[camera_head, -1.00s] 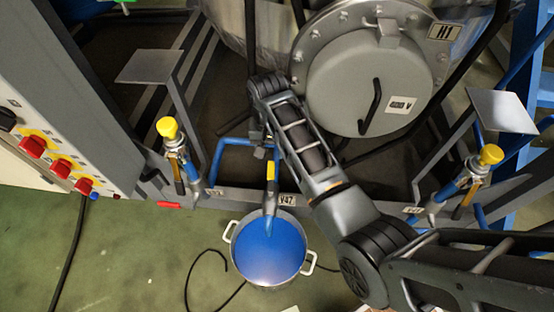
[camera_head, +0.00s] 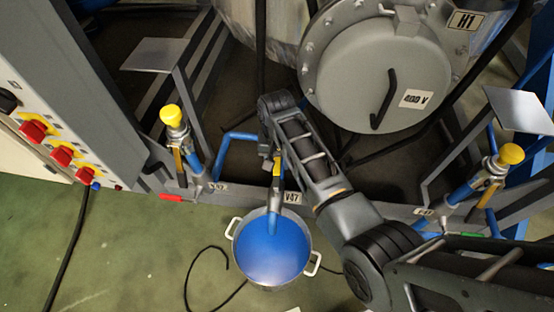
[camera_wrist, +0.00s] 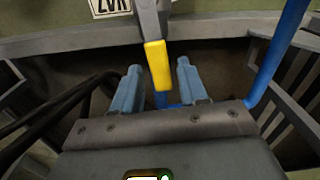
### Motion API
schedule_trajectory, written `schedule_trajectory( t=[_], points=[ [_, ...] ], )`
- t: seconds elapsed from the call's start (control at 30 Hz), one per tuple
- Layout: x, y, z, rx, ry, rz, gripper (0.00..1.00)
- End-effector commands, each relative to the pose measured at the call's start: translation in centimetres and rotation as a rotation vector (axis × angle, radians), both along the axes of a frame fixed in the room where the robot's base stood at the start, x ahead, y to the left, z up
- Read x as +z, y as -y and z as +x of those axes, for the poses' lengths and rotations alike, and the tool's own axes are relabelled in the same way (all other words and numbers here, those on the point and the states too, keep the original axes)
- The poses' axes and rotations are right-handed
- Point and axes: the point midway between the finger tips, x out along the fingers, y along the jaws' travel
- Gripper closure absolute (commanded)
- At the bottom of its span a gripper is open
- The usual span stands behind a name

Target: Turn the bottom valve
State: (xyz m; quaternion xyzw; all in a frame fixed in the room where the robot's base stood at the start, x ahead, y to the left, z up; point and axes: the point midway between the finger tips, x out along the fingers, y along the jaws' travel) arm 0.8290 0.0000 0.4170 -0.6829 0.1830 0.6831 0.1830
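In the wrist view the yellow handle (camera_wrist: 158,66) points down between the two blue fingers of my gripper (camera_wrist: 158,70). The fingers are open, one on each side of the handle, with a visible gap on both sides. Whether the handle is level with the fingertips in depth is hard to tell. In the head view my arm reaches down to the valve and its wrist largely hides the gripper.
A yellow-topped valve (camera_head: 171,116) stands at the left and another (camera_head: 511,153) at the right. A round steel hatch (camera_head: 375,80) is behind my arm. A grey frame beam runs across.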

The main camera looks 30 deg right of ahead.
Motion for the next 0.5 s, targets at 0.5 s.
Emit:
schedule_trajectory(
  t=[0.5],
  points=[
    [0.00, 0.00, -0.01, 0.000, 0.000, 0.000, 1.00]
  ],
)
